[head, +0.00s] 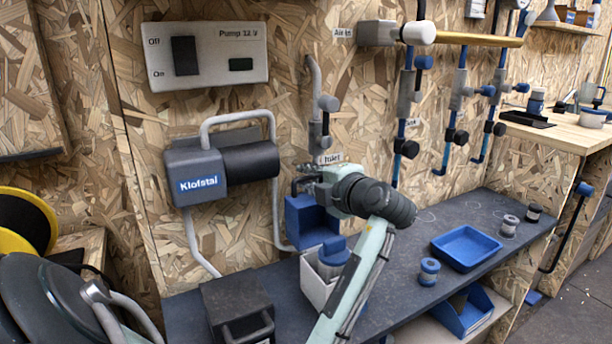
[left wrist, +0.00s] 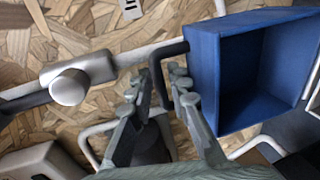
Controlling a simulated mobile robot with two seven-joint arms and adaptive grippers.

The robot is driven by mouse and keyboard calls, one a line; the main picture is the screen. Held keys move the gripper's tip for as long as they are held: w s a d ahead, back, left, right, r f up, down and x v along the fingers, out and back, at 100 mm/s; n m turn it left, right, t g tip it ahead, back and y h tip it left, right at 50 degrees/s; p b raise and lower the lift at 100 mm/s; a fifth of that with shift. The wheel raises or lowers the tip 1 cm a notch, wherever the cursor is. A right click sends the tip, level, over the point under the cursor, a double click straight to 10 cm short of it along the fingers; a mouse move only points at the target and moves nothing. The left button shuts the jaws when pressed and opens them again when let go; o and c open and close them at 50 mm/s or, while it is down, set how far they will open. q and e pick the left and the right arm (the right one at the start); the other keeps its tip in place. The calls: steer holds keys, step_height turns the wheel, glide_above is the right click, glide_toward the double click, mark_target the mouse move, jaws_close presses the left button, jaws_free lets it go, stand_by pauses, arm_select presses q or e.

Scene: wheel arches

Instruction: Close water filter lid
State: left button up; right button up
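A blue box-shaped housing (head: 311,222), likely the water filter, sits against the wall below the inlet pipe. In the left wrist view the blue housing (left wrist: 205,70) stands open at right, with a dark hollow interior. I cannot make out a separate lid for certain. A dark bent rod (left wrist: 157,68) comes off its left side. My left gripper (head: 312,176) is just above the housing, partly hiding it. In the left wrist view its fingers (left wrist: 158,90) are apart, with the rod showing between them; contact is unclear. My right gripper is not in view.
A white container (head: 318,287) with a blue piece stands below the housing. A dark box (head: 238,305) is at left on the dark bench. A blue tray (head: 466,249) and small cylinders are at right. The pump (head: 222,170) and pipes (head: 459,100) line the wall.

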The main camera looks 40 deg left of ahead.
arm_select(q)
steer(key=shift+c, duration=0.6)
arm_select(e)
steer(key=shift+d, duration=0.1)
arm_select(q)
jaws_close()
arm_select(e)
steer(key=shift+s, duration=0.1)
arm_select(q)
steer(key=shift+f, duration=0.1)
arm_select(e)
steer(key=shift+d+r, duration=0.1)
